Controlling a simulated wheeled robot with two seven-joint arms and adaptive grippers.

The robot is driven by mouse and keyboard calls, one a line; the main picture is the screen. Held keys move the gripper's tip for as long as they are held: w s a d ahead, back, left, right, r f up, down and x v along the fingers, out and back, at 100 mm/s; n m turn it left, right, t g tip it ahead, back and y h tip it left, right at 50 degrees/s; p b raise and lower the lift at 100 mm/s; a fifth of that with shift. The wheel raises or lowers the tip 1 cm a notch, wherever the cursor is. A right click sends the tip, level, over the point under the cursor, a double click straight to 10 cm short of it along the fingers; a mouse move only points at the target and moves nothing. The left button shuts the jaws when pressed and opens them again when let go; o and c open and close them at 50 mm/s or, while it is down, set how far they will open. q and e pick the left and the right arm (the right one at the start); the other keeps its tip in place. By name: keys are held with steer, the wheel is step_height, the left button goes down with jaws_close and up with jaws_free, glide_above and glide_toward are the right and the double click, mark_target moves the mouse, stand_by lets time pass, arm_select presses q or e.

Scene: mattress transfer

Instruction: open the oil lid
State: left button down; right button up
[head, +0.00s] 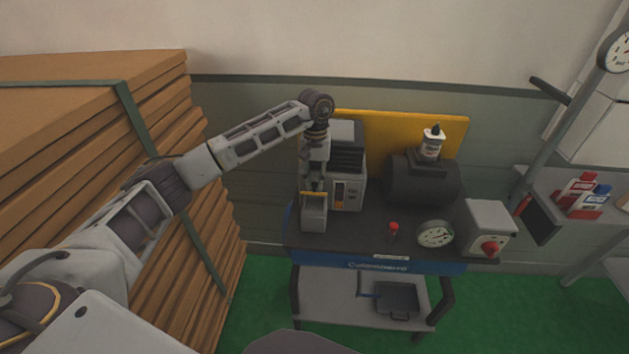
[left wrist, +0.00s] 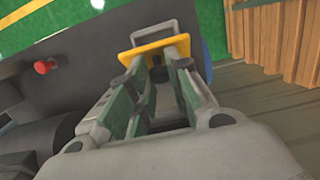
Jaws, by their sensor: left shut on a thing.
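A small grey container (head: 313,218) with a yellow lid (head: 312,195) stands at the left end of the workbench. In the left wrist view the yellow lid (left wrist: 157,47) lies across the fingertips, with the grey container (left wrist: 155,16) beyond it. My left gripper (head: 314,187) points down at the yellow lid from above. Its fingers (left wrist: 155,62) are closed in on the lid, though the exact contact is partly hidden. The lid appears to be on the container; I cannot tell whether it is raised. My right gripper is not in view.
The workbench (head: 350,240) holds a grey machine (head: 350,165), a dark cylinder (head: 422,180) with a white bottle (head: 433,145) on top, a red-capped item (head: 393,232), a gauge (head: 435,234) and a red-knob box (head: 490,228). Stacked brown boards (head: 90,100) stand left.

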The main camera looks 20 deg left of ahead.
arm_select(q)
steer(key=c, duration=1.3)
jaws_free()
steer(key=shift+r, duration=0.1)
step_height(320, 180, up, 12)
steer(key=w, duration=0.1)
steer(key=shift+w+a, duration=0.2)
steer(key=shift+w, duration=0.05)
